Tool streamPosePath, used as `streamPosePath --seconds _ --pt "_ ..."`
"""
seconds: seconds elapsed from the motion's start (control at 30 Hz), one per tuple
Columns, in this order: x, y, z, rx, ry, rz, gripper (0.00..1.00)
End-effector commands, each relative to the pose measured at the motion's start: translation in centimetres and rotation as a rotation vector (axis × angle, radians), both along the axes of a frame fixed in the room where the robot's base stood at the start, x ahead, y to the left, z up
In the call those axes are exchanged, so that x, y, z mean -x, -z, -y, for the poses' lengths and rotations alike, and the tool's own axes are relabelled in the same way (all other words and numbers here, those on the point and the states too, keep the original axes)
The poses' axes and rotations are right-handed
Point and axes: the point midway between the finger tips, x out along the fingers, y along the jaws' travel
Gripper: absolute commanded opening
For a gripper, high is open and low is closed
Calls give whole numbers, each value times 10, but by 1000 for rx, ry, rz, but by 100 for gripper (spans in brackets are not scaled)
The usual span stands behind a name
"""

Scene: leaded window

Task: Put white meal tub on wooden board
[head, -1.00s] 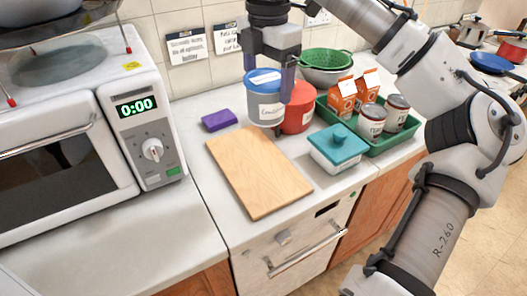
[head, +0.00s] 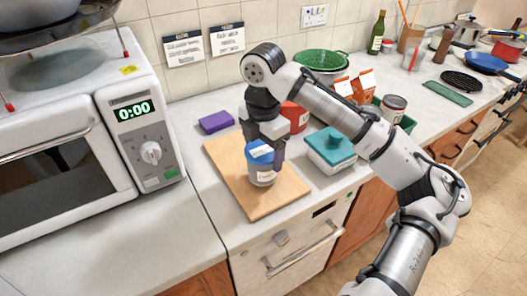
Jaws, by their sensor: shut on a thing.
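A round tub (head: 261,176) with a blue lid, pale body and a label is held in my gripper (head: 264,156). The gripper comes down from above and is shut on the tub, one finger on each side. The tub is upright over the middle of the wooden board (head: 225,160). I cannot tell for sure whether its base touches the board. The board lies flat on the counter, and otherwise looks bare. My arm hides part of the board's back edge.
A white box with a teal lid (head: 331,146) stands just right of the board. A red tub (head: 297,116), a green colander (head: 322,60) and orange cartons (head: 357,86) are behind. A purple block (head: 216,122) lies behind left; a microwave (head: 150,140) is left.

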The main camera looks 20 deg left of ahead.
Motion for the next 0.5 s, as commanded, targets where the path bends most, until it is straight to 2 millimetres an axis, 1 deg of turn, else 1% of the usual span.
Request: streamPosePath --seconds 0.1,0.33,0.47,0.5 --pt "0 10 1 -1 0 0 40" --pt "0 11 0 -2 -1 1 40" --pt "0 15 0 -2 -1 1 40" --pt "0 15 0 -1 -1 0 79"
